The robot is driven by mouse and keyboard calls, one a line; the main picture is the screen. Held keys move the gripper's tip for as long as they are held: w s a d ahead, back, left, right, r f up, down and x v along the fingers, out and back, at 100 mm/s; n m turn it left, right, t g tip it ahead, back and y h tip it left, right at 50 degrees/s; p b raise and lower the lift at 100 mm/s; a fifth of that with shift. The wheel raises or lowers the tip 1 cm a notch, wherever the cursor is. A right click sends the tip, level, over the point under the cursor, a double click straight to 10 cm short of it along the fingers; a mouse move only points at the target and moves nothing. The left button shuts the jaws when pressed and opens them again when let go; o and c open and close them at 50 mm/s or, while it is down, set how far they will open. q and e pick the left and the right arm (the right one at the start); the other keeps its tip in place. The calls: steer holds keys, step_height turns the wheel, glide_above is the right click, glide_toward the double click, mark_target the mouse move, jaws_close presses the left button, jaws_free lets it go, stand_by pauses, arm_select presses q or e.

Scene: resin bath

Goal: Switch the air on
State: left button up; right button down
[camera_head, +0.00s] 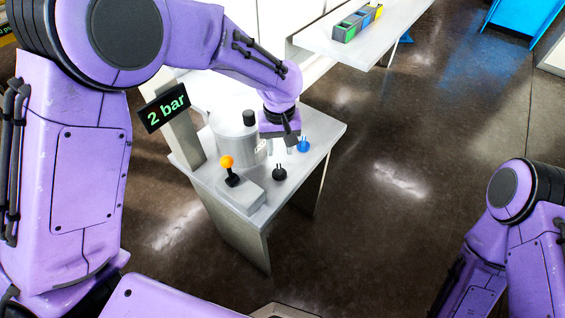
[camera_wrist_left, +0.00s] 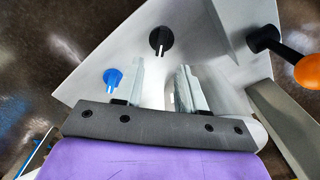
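A small grey table (camera_head: 322,133) carries the controls. A blue knob (camera_head: 303,145) with a white mark sits at its far right; it also shows in the wrist view (camera_wrist_left: 113,77). A black knob (camera_head: 279,174) with a pale mark sits nearer; it also shows in the wrist view (camera_wrist_left: 160,40). A black lever with an orange ball (camera_head: 227,162) stands on a grey block. I cannot tell which control is the air. My left gripper (camera_wrist_left: 160,75) is open and empty above the table, beside both knobs, apart from them. My right gripper is out of view.
A display (camera_head: 163,107) on a post reads "2 bar". A shelf (camera_head: 375,33) with a coloured-block tray is at the back.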

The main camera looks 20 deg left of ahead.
mark_target(279, 169)
arm_select(q)
steer(key=f, duration=0.9)
steer(key=shift+s, duration=0.2)
